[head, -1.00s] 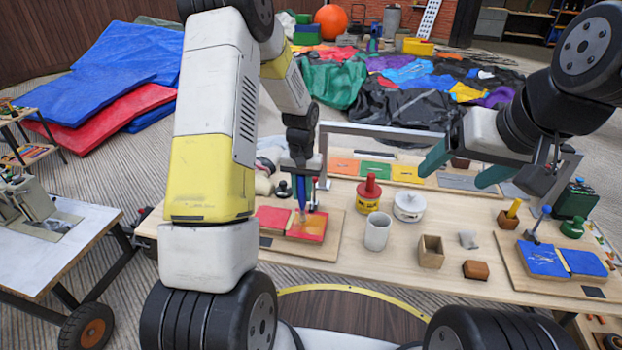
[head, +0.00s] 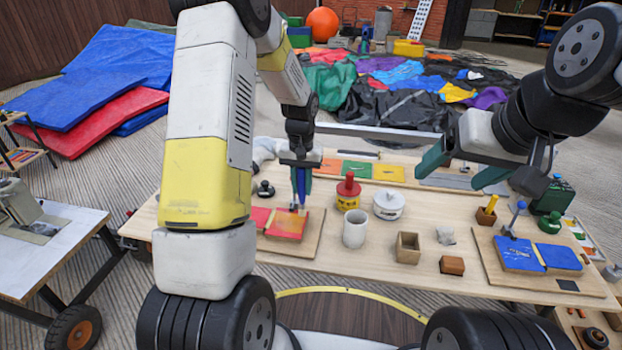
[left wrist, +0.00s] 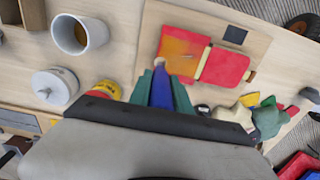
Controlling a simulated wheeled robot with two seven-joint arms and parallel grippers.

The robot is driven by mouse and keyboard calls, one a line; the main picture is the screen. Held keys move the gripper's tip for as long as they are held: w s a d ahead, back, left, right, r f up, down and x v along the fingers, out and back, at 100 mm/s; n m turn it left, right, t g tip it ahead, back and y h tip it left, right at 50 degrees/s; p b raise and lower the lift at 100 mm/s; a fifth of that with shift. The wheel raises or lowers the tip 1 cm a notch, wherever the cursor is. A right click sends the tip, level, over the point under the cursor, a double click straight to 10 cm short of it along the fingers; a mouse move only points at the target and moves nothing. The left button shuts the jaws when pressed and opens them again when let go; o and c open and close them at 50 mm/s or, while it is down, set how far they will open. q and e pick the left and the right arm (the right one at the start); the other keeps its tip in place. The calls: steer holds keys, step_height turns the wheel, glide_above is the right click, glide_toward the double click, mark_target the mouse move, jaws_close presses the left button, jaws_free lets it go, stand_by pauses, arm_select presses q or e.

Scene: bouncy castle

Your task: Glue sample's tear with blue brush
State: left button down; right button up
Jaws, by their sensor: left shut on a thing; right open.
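The red sample (head: 288,223) lies on a wooden board at the left of the table, with an orange-yellow patch on its right piece. It also shows in the left wrist view (left wrist: 222,68), where a gap parts its two pieces. My left gripper (head: 300,185) is shut on the blue brush (left wrist: 162,90), which points down with its tip at or just above the orange patch; I cannot tell if it touches. My right gripper (head: 462,170) is open and empty above the table's back right. The blue sample (head: 525,254) lies on another board at the right.
A red-topped glue pot (head: 348,192), a white lidded pot (head: 388,205) and a grey-white cup (head: 354,229) stand right of the red sample. A wooden holder (head: 408,247), a brown block (head: 452,265) and a yellow-handled tool (head: 488,208) stand further right.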

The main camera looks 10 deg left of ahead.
mark_target(301, 171)
arm_select(q)
steer(key=shift+r, duration=2.45)
steer(key=shift+a, duration=0.15)
